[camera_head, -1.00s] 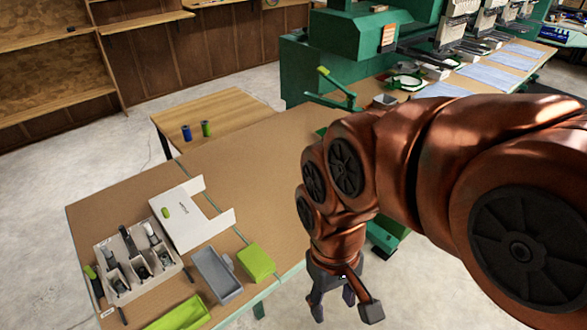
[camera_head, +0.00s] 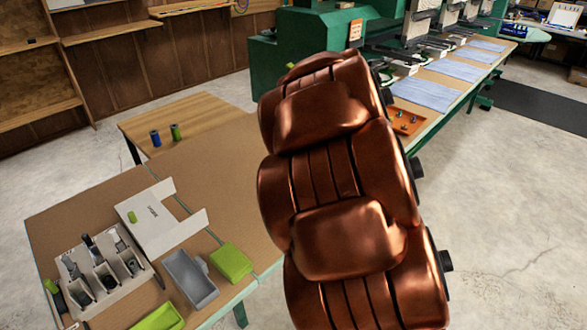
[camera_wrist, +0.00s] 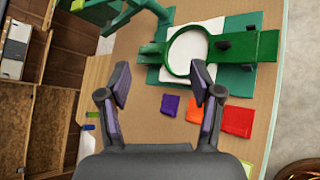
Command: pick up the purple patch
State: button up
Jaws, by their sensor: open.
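The purple patch (camera_wrist: 170,104) shows in the wrist view as a small flat square on the brown tabletop. It lies between the lines of my two fingers, just left of an orange patch (camera_wrist: 195,109). My gripper (camera_wrist: 160,85) is open and empty, with its fingers apart over the table. The patch appears below and beyond the fingers, and I see no contact. In the head view my arm hides the gripper and the patch.
A red patch (camera_wrist: 237,121) lies right of the orange one. A green embroidery hoop frame (camera_wrist: 256,46) stands above the patches in the wrist view. In the head view, a divided tray (camera_head: 100,275), a grey bin (camera_head: 190,278) and a green box (camera_head: 231,262) occupy the near table.

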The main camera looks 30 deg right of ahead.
jog(key=w+f+n+t+y+b, duration=0.25)
jog(key=w+f+n+y, duration=0.25)
jog(key=f+n, duration=0.45)
jog(key=a+f+n+y, duration=0.1)
jog(key=f+n+y, duration=0.1)
jog(key=n, duration=0.1)
jog(key=s+a+f+n+y, duration=0.1)
jog(key=f+n+y, duration=0.1)
jog(key=n, duration=0.1)
jog(key=a+f+n+y, duration=0.1)
jog(key=a+f+n, duration=0.1)
jog(key=n, duration=0.1)
jog(key=shift+s+n+t+y, duration=0.25)
jog(key=shift+y, duration=0.15)
jog(key=shift+a+p+x, duration=0.2)
jog(key=shift+p+x, duration=0.6)
jog(key=shift+x, duration=2.6)
jog(key=shift+w+f, duration=0.2)
jog(key=shift+w, duration=0.15)
jog(key=c, duration=0.5)
jog(key=shift+r, duration=0.15)
